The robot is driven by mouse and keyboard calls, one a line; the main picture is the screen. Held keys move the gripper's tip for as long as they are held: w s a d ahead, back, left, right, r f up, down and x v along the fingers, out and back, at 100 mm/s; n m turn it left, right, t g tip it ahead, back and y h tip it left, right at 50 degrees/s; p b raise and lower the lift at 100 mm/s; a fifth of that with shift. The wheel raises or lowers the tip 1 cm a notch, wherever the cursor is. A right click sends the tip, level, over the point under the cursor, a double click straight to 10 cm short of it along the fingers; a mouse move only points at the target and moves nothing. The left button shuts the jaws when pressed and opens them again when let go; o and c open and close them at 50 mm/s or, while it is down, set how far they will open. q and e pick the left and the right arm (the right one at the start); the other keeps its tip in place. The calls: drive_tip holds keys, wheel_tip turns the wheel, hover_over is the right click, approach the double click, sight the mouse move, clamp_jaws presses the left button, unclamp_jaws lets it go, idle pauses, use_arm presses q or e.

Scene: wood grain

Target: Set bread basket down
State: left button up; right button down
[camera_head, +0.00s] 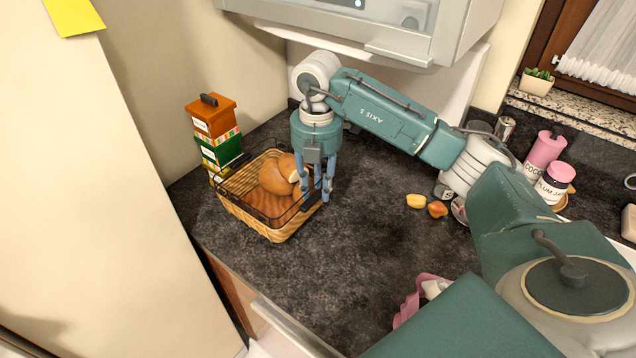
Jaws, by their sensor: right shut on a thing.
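The bread basket (265,229) is a woven, wicker-coloured basket with a dark wire rim, near the left corner of the dark countertop (330,255). Round brown bread (277,177) lies inside it. My right gripper (316,197) points down at the basket's right side and is shut on the rim there. The basket looks level and at or very close to the counter; I cannot tell whether its base touches. My left gripper is not in view.
Stacked orange and green boxes (217,140) stand right behind the basket by the wall. Two small yellow and orange fruits (427,205) lie to the right. Pink-lidded jars (553,183) stand farther right. The counter's front middle is clear.

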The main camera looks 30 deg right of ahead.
drive_tip(key=w+d+f+p, duration=0.1)
drive_tip(key=f+p, duration=0.1)
drive_tip(key=shift+w+d+f, duration=0.35)
drive_tip(key=shift+w, duration=0.05)
drive_tip(key=shift+f, duration=0.5)
drive_tip(key=c, duration=1.4)
unclamp_jaws()
drive_tip(key=shift+s, duration=0.1)
drive_tip(key=shift+o, duration=0.2)
